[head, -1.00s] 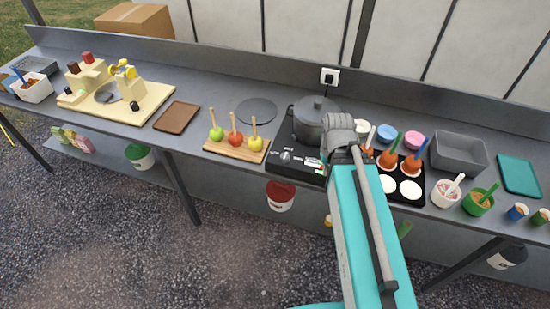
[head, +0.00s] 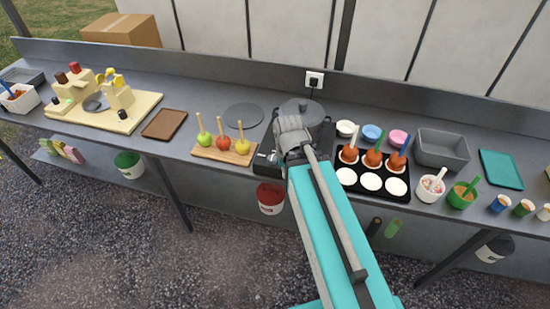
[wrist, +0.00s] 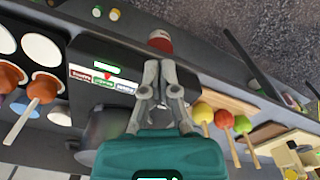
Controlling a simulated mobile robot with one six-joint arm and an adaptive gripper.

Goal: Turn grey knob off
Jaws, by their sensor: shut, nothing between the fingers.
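The black cooker (head: 262,163) stands at the counter's front edge, with the dark pot (head: 306,110) on it. My wrist and arm cover most of its front panel in the head view. The panel also shows in the wrist view (wrist: 84,52), with a green display (wrist: 107,68) and red, green and blue labels (wrist: 103,79). My gripper (wrist: 160,64) is shut and empty, its fingertips over the panel's end beside these labels. I cannot make out the grey knob clearly; the fingers seem to hide it in the wrist view. Whether they touch it, I cannot tell.
Left of the cooker stands a board with several apples on sticks (head: 221,141). Right of it is a black tray (head: 347,178) with dipped apples and white discs. A wall socket (head: 314,79) is behind.

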